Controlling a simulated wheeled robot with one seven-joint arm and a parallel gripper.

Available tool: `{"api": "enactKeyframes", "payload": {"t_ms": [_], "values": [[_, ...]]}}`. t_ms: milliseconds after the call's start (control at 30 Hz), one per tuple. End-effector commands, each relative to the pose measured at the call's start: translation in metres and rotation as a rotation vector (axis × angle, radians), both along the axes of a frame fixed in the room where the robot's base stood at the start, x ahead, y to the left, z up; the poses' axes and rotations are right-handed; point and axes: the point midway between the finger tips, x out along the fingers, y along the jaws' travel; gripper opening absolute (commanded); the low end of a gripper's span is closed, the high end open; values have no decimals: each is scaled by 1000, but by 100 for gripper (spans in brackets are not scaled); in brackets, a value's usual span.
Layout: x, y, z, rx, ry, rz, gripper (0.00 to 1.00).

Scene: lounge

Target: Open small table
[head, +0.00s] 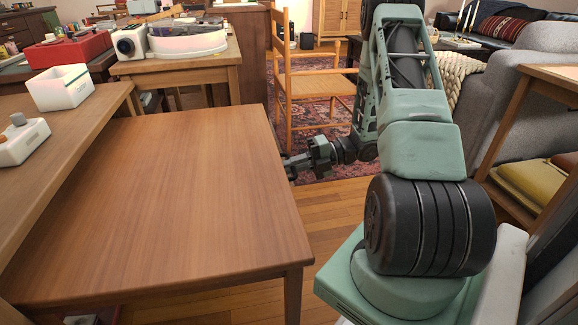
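A low brown wooden table (170,200) with a bare, flat top fills the left front of the head view. Its left part runs under the edge of a higher wooden surface (75,130), so that side is hidden. One front leg (293,295) shows at the right corner. My gripper (289,166) is by the table's right edge, at about the level of the top, pointing left toward it. The fingers are small and dark, and I cannot tell whether they touch the edge or whether they are open.
A white box (60,88) and a white device (20,140) stand on the higher surface. A table with a record player (187,40) is behind. A wooden chair (315,85) stands beyond my gripper on a red rug. A grey sofa (520,95) is at right. Wood floor (335,215) is clear between table and arm.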

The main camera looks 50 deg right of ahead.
Motion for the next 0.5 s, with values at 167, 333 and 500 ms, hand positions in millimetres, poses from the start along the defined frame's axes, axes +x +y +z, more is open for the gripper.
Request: {"api": "enactKeyframes", "payload": {"t_ms": [167,333,500], "values": [[1,-1,0,-3,-1,-3,24],[1,0,0,-2,-1,-2,24],[-1,-3,1,-2,-1,-2,24]]}}
